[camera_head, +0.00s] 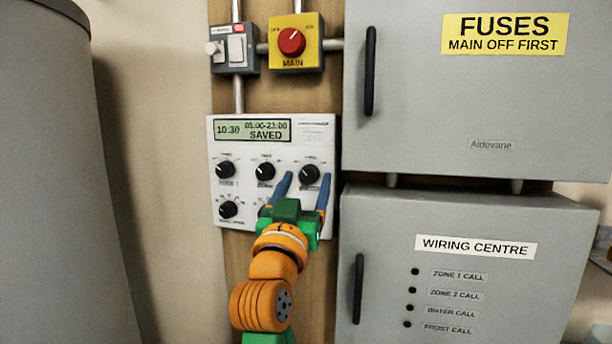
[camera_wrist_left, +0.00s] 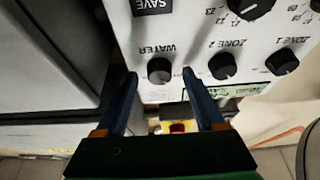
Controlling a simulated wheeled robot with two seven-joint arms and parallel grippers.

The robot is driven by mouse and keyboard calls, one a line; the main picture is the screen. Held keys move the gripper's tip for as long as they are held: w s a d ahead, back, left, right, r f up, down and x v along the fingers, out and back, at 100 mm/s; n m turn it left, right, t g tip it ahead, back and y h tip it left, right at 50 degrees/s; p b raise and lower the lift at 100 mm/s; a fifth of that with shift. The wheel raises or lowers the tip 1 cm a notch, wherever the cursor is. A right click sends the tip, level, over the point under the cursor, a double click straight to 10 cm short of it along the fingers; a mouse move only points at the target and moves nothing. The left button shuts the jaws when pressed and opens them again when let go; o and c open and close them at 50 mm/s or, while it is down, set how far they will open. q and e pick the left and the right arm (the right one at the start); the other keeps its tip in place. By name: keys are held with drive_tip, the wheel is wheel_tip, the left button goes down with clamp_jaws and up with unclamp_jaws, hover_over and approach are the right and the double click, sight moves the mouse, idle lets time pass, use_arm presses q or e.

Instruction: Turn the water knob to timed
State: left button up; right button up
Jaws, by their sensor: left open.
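The water knob (camera_head: 310,174) is the black round knob at the right of the upper knob row on the white control panel (camera_head: 245,145). In the left wrist view the panel is upside down, and the knob (camera_wrist_left: 160,71) shows beside the word WATER. My left gripper (camera_head: 308,178) is open, its two blue fingers pointing at the panel. One fingertip is on each side of the water knob, with visible gaps in the wrist view. I cannot tell how the knob's pointer is set. My right gripper is not in view.
Zone knobs (camera_head: 264,172) (camera_head: 225,170) and a lower knob (camera_head: 228,209) are left of the gripper. The display (camera_head: 252,130) reads SAVED. A red main switch (camera_head: 291,41) is above. Grey cabinets (camera_head: 470,265) with handles stand at the right, a grey cylinder (camera_head: 55,180) at the left.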

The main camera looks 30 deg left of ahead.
use_arm(q)
drive_tip(key=shift+w+f, duration=0.1)
drive_tip(key=shift+w, duration=0.2)
drive_tip(key=shift+s, duration=0.15)
drive_tip(key=c, duration=0.5)
clamp_jaws()
drive_tip(key=shift+m+h, duration=0.4)
drive_tip(key=shift+m, duration=0.1)
drive_tip(key=m+h, duration=0.1)
drive_tip(key=m+p, duration=0.1)
drive_tip(key=m, duration=0.1)
drive_tip(key=m+h+p, duration=0.1)
drive_tip(key=m, duration=0.1)
drive_tip(key=shift+s+a+r+h, duration=0.1)
drive_tip(key=shift+a+r+h, duration=0.15)
drive_tip(key=shift+h, duration=0.05)
drive_tip(key=shift+a+m+g+h+p, duration=0.1)
drive_tip(key=shift+m+h+p, duration=0.4)
drive_tip(key=shift+m, duration=0.55)
drive_tip(key=shift+d+m+g+h+p, duration=0.1)
drive_tip(key=shift+m+h+p, duration=0.4)
drive_tip(key=shift+m, duration=0.6)
drive_tip(key=shift+a+m+g+h+p, duration=0.1)
drive_tip(key=shift+m+h+p, duration=0.4)
drive_tip(key=shift+m, duration=0.55)
